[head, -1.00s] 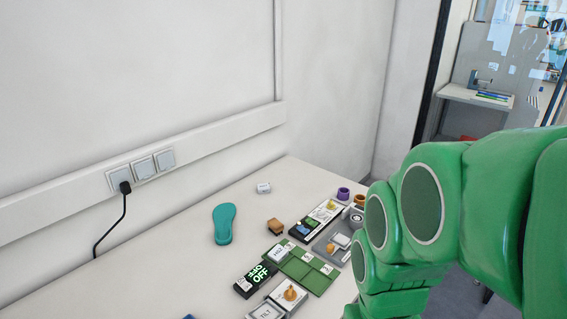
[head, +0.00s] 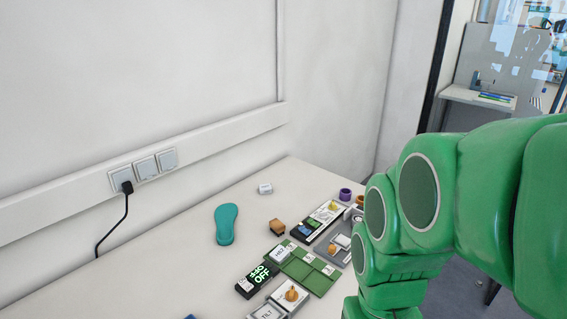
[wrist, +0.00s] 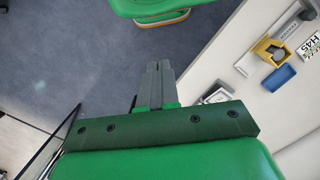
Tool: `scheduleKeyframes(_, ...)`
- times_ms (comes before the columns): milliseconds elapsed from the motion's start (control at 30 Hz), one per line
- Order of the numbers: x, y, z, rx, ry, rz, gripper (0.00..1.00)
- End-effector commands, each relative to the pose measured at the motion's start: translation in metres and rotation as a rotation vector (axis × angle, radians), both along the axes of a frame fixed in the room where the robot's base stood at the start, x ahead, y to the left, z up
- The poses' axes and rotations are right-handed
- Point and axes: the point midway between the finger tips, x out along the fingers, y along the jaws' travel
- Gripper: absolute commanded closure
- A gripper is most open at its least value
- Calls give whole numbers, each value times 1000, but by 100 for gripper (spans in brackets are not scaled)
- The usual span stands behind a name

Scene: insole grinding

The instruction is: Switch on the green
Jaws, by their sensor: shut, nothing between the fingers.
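A black module (head: 246,285) lies on the table with lit green text that ends in "OFF". A flat green board (head: 320,281) with labelled sections lies just to the right of it and behind. In the wrist view my gripper (wrist: 158,66) is shut and empty, its two grey fingers side by side. It hangs over the floor beside the table edge, away from the module. In the head view my green arm hides the right end of the table, and my fingers are out of sight there.
A teal insole (head: 225,224), a brown block (head: 277,227) and a grey module with an orange knob (head: 291,296) share the table. In the wrist view, a yellow box (wrist: 267,47) and a blue tray (wrist: 279,78) lie near the edge.

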Motion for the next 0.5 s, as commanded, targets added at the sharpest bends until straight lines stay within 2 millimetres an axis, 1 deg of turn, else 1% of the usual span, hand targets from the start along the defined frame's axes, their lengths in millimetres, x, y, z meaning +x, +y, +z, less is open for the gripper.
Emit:
scheduleKeyframes(267, 51, 5, 13, 7, -20, -44, 100)
scheduleKeyframes(400, 80, 7, 20, 13, -35, -70, 100)
scheduleKeyframes(500, 99, 9, 22, 17, -39, -89, 100)
